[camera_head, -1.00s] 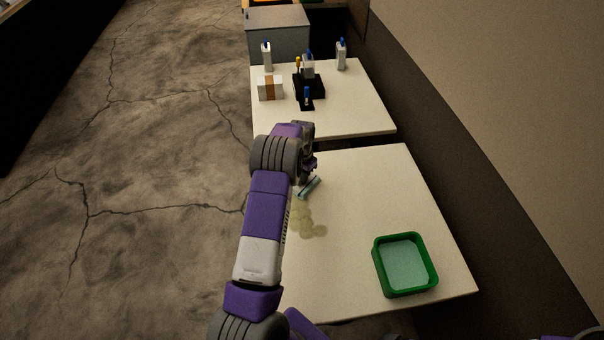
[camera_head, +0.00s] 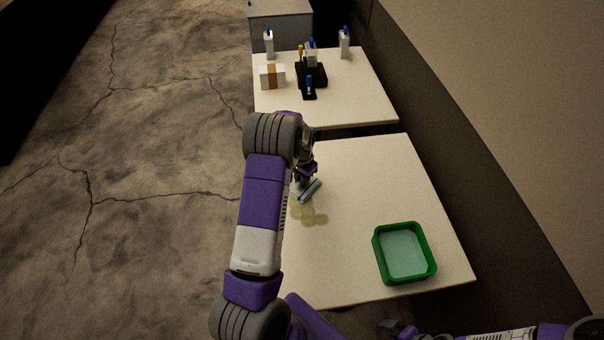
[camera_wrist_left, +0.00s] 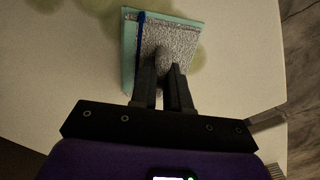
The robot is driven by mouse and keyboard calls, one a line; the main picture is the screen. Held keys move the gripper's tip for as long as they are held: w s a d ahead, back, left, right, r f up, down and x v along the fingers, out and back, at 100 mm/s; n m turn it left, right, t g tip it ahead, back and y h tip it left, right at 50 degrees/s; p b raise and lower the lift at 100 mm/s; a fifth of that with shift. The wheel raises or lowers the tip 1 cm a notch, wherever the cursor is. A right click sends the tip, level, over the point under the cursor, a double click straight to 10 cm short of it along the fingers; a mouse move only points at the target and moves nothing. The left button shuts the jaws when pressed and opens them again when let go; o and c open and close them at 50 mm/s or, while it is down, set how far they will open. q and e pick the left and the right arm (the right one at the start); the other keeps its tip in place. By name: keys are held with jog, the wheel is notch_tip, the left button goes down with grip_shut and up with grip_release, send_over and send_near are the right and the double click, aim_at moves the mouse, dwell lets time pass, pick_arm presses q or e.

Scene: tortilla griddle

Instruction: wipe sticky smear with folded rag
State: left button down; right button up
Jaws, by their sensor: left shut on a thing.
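My left gripper (camera_head: 306,174) is shut on a folded rag (camera_head: 311,191), grey-green with a lighter edge. In the left wrist view the rag (camera_wrist_left: 128,50) is pale teal with a speckled grey face and a dark blue stripe, between the fingertips (camera_wrist_left: 163,78). The yellowish sticky smear (camera_head: 310,215) lies on the near table, just below the rag in the head view. In the wrist view smear patches (camera_wrist_left: 195,58) show beside and beyond the rag. I cannot tell whether the rag touches the tabletop. A dark part at the bottom, possibly my right gripper (camera_head: 398,329), is partly cut off.
A green tray (camera_head: 430,262) with a pale inside stands at the near table's (camera_head: 400,180) right front. The far table (camera_head: 350,105) holds several bottles, a black holder (camera_head: 311,75) and a banded white box (camera_head: 272,77). The near table's right side is mostly clear.

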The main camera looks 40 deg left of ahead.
aim_at(300, 192)
pick_arm(q)
jog(key=shift+s+d+f, duration=0.1)
jog(key=shift+s+d, duration=0.35)
jog(key=shift+s, duration=0.2)
jog(key=shift+s+d, duration=0.4)
jog(key=shift+s, duration=0.2)
jog(key=shift+s, duration=0.1)
jog(key=shift+s+d+p, duration=0.3)
jog(key=shift+s+d, duration=0.4)
jog(key=shift+s, duration=0.3)
jog(key=shift+s+d+p, duration=0.25)
jog(key=shift+s+d, duration=0.4)
jog(key=shift+s, duration=0.35)
jog(key=shift+s+d, duration=0.25)
jog(key=shift+s, duration=0.05)
jog(key=s+d, duration=0.2)
jog(key=s, duration=0.1)
jog(key=shift+s+d+f, duration=0.1)
jog(key=shift+s+d, duration=0.05)
jog(key=shift+s, duration=0.1)
jog(key=shift+s, duration=0.1)
